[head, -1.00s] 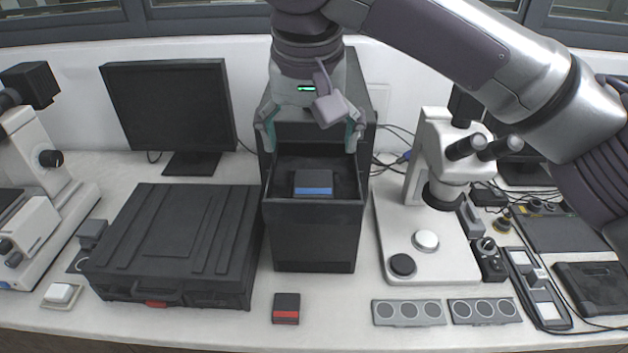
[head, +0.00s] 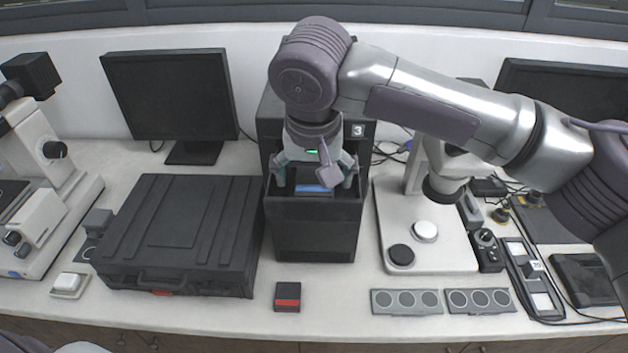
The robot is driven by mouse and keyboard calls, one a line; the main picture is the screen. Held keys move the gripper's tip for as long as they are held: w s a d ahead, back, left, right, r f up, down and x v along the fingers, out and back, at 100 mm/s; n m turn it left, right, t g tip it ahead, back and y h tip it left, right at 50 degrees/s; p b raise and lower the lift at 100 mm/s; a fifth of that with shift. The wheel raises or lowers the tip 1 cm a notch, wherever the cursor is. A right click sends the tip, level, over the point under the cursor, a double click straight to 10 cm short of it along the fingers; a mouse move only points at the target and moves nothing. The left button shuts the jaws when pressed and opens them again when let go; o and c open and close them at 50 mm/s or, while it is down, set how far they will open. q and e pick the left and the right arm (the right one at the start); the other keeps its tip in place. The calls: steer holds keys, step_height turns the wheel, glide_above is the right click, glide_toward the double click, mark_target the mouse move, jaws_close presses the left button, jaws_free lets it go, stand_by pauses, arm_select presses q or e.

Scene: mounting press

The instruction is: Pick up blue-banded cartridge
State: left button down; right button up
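The blue-banded cartridge (head: 314,190) sits inside the open-topped front bay of the black press (head: 314,230). Its blue band shows, while its upper part is hidden behind my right gripper. My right gripper (head: 315,182) points down into the bay with its fingers spread, one on each side of the cartridge. I see no clear contact between the fingers and the cartridge. A red-banded cartridge (head: 287,297) lies on the bench in front of the press. My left gripper is not in view.
A black case (head: 180,230) stands close to the left of the press. A microscope (head: 440,230) stands to the right, with two plates of round discs (head: 407,301) in front. The bench around the red-banded cartridge is clear.

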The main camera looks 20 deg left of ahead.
steer(key=c, duration=1.2)
steer(key=shift+r, duration=0.15)
